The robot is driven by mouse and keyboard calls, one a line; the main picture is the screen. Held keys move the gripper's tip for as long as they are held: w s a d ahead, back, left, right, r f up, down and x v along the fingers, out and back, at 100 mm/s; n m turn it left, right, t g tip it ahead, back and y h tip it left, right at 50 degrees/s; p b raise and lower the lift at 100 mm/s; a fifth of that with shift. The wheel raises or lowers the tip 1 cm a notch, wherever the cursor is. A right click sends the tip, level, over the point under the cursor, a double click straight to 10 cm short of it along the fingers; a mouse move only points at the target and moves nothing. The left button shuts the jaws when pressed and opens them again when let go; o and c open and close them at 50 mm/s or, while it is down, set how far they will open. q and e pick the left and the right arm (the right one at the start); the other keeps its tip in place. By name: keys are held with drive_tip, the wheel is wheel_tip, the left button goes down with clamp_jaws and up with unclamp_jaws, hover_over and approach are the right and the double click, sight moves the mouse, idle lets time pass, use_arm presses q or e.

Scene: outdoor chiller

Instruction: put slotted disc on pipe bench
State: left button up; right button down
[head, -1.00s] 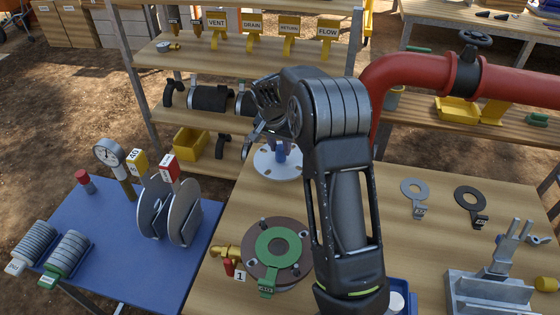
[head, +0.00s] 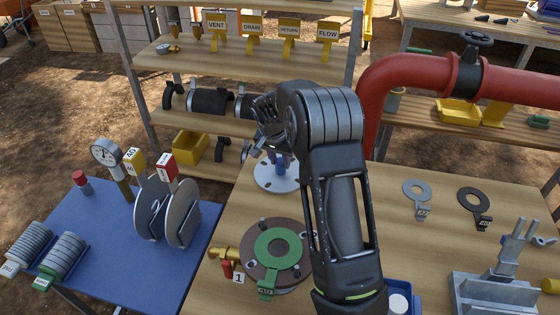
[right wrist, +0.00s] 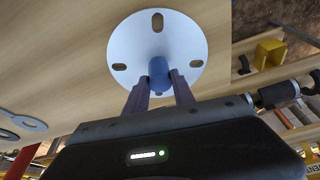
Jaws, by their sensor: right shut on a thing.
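The slotted disc (head: 270,184) is a pale, flat round plate with several slots and a blue knob (right wrist: 158,68) at its centre. My right gripper (right wrist: 160,86) is shut on this knob, with a finger on each side. The slotted disc also fills the top middle of the right wrist view (right wrist: 135,42). It is over the far left part of the wooden pipe bench (head: 380,225), close to the surface; I cannot tell whether it touches. In the head view my right arm hides part of the disc. My left gripper is not in view.
A brown flange with a green ring (head: 278,245) stands nearer on the bench. A grey ring (head: 417,188), a black ring (head: 473,196) and a metal stand (head: 495,290) are at right. A red pipe (head: 385,85) rises behind. A blue table (head: 105,235) stands at left.

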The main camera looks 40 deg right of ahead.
drive_tip(key=shift+f, duration=0.15)
drive_tip(key=c, duration=1.1)
unclamp_jaws()
drive_tip(key=shift+o, duration=0.2)
drive_tip(key=shift+r, duration=0.45)
drive_tip(key=w+p+v, duration=0.1)
drive_tip(key=p+v, duration=0.2)
drive_tip(key=v, duration=0.3)
wheel_tip(320, 180, up, 5)
hover_over(277, 177)
drive_tip(key=a, duration=0.1)
drive_tip(key=shift+s+a+r+b, duration=0.15)
drive_tip(key=shift+s+b, duration=0.15)
drive_tip(key=shift+s, duration=0.15)
